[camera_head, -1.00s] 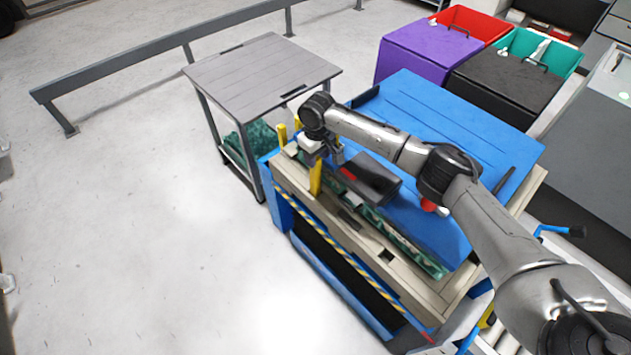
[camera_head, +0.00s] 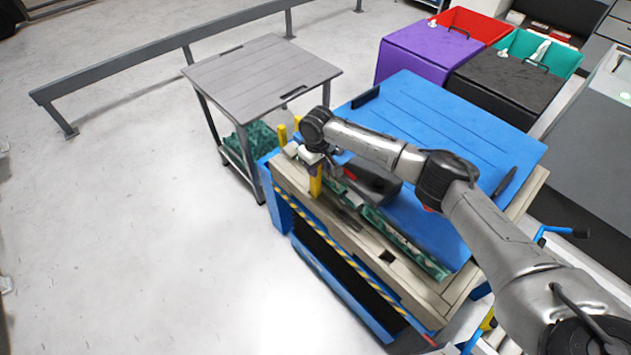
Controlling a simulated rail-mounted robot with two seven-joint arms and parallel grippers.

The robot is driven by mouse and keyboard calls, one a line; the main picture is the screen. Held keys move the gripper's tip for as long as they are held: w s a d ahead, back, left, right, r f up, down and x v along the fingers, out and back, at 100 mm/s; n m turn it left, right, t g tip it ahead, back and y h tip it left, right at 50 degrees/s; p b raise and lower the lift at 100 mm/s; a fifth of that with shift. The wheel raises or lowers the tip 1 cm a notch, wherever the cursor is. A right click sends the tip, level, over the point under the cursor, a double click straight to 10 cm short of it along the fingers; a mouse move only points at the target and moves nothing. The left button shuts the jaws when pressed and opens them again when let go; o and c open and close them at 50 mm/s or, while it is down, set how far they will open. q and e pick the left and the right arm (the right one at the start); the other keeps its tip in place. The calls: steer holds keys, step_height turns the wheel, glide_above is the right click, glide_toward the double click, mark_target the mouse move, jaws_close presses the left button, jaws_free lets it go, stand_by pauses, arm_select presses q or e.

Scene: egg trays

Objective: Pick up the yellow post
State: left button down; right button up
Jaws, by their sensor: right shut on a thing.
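A yellow post (camera_head: 316,182) stands upright near the left front edge of the beige-topped workbench (camera_head: 349,236). My right gripper (camera_head: 317,170) reaches down from the arm's end and is shut on the upper part of this post. The wrist hides the post's top. Two more yellow posts stand at the bench's left end, a near one (camera_head: 282,135) and a shorter-looking one (camera_head: 297,123) beside it. My left gripper is not in view.
A grey table (camera_head: 262,70) stands at left. Purple (camera_head: 430,50) and black (camera_head: 505,85) lidded bins stand behind.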

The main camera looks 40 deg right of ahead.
jaws_close()
step_height(320, 180, up, 9)
steer(key=shift+r+p, duration=0.1)
steer(key=shift+p, duration=0.9)
steer(key=shift+r, duration=0.45)
